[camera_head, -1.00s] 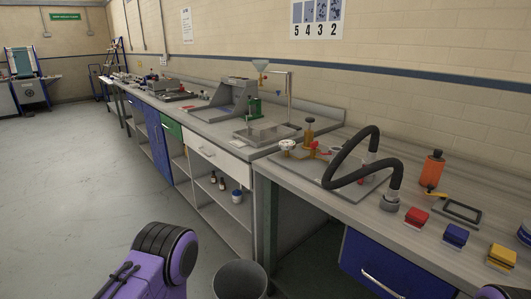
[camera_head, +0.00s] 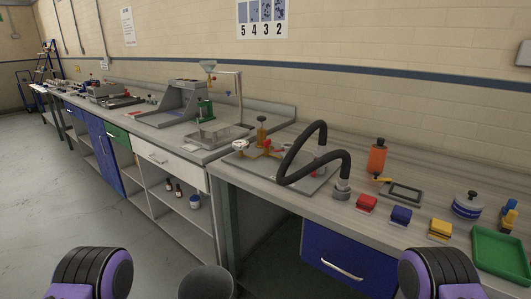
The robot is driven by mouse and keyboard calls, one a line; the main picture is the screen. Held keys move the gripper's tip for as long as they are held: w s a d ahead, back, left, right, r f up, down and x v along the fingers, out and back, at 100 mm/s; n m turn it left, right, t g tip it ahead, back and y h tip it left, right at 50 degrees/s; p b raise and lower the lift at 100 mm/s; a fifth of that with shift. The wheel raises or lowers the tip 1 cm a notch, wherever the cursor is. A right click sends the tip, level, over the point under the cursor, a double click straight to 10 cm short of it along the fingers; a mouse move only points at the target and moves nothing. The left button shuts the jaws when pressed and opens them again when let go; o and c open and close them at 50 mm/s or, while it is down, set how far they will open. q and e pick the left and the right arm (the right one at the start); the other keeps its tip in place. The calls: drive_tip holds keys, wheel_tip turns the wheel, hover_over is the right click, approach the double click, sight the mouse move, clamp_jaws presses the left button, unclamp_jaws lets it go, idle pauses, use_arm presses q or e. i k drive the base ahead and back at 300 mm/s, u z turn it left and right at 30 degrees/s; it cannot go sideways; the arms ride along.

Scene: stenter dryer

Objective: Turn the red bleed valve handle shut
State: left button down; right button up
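A valve set on a grey base plate (camera_head: 300,183) stands on the bench in the head view. It has a pale round gauge (camera_head: 240,145), an upright brass-coloured fitting (camera_head: 262,132) and a small red part (camera_head: 268,147) that looks like the bleed valve handle. The red part is too small to tell its angle. A second small red spot lies behind the black hose (camera_head: 322,153), which arches over the plate and partly hides it. Purple and black links of both my arms show at the bottom edge. Neither gripper is in view, and nothing of mine touches the valve set.
Red (camera_head: 366,203), blue (camera_head: 401,216) and yellow (camera_head: 440,229) blocks line the bench's front edge, with an orange bottle (camera_head: 377,157) behind. A green tray (camera_head: 503,252) is at right. A grey bin (camera_head: 205,283) stands on the floor before the bench.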

sight(267, 143)
drive_tip(key=u, duration=2)
drive_tip(key=i, duration=1.6)
drive_tip(key=z, duration=3.1)
